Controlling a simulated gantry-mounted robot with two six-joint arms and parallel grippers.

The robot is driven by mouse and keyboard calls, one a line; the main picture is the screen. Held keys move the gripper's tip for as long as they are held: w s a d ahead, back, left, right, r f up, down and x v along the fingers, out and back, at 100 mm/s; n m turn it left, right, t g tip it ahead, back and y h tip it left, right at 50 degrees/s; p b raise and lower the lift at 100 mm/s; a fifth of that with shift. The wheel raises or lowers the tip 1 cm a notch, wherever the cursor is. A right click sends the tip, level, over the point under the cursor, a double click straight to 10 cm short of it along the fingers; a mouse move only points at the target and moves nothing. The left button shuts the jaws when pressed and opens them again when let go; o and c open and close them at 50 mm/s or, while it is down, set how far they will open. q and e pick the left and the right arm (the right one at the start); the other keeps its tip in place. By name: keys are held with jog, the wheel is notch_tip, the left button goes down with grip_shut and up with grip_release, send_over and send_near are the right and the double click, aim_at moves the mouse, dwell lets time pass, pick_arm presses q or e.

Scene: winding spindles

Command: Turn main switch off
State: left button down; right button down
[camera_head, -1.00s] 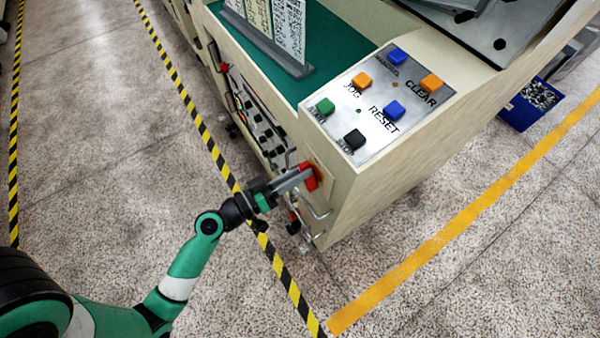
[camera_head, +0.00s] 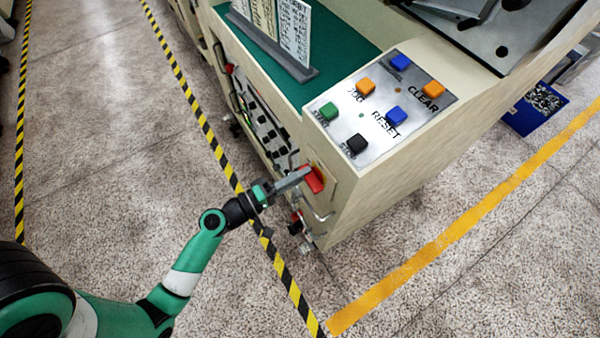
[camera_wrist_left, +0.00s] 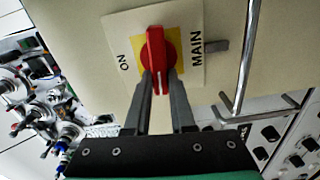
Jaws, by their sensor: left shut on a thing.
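The main switch is a red rotary handle (camera_head: 315,181) on the end face of the beige machine. In the left wrist view the red handle (camera_wrist_left: 156,48) sits on a yellow square within a white plate (camera_wrist_left: 118,33) marked ON and MAIN. The handle lies along the line of the fingers, with ON to its left and MAIN to its right. My left gripper (camera_head: 304,174) is shut on the handle, one finger on each side; it also shows in the left wrist view (camera_wrist_left: 160,76). My right gripper is not in view.
A button panel (camera_head: 378,105) with several coloured buttons is on the machine top above the switch. A bent metal handle (camera_wrist_left: 238,105) stands out beside the switch plate. Knobs and fittings (camera_wrist_left: 38,110) line the adjacent side. A blue bin (camera_head: 530,112) is on the floor.

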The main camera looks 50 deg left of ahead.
pick_arm(q)
jog(key=shift+f+n, duration=0.1)
jog(key=shift+n, duration=0.4)
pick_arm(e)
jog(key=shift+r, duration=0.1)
pick_arm(q)
jog(key=c, duration=0.8)
grip_release()
jog(key=shift+o, duration=0.2)
jog(key=shift+s, duration=0.1)
